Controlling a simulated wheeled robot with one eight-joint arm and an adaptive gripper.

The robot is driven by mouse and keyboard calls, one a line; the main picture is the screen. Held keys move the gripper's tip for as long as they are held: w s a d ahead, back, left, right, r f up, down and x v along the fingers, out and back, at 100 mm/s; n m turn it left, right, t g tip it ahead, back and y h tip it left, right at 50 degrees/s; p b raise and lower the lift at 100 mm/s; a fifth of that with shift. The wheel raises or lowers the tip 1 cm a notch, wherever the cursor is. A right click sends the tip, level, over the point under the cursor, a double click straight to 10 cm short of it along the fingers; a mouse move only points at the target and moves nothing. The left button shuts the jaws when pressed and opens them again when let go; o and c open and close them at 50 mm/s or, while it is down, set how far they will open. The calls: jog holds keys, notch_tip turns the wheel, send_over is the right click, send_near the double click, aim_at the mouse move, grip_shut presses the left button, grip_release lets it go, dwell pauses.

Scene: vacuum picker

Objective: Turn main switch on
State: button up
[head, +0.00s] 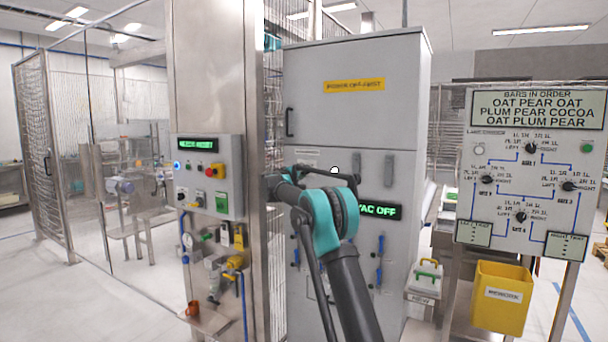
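A grey control panel (209,176) is mounted on the steel column at left centre. It carries a small green display (198,144), a blue-lit button, coloured buttons and a red-and-yellow rotary switch (216,171). No readable label shows which control is the main switch, and the setting of the rotary switch is too small to tell. My gripper (273,187) is at the dark end of my arm, to the right of the panel and apart from it in the picture. It appears in front of the grey cabinet's left edge. Its fingers are too small and dark to show whether they are open.
The tall grey cabinet (355,70) has a yellow "POWER OFF FIRST" label and a display reading "VAC OFF" (380,211), partly behind my arm. Valves and an orange cup (192,308) are below the panel. A sign board (480,150) and yellow bin (502,318) stand right.

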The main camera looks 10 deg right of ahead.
jog(key=shift+f+m, duration=0.1)
jog(key=shift+m, duration=0.5)
jog(key=o, duration=1.2)
jog(key=shift+c, duration=0.2)
jog(key=v, duration=1.2)
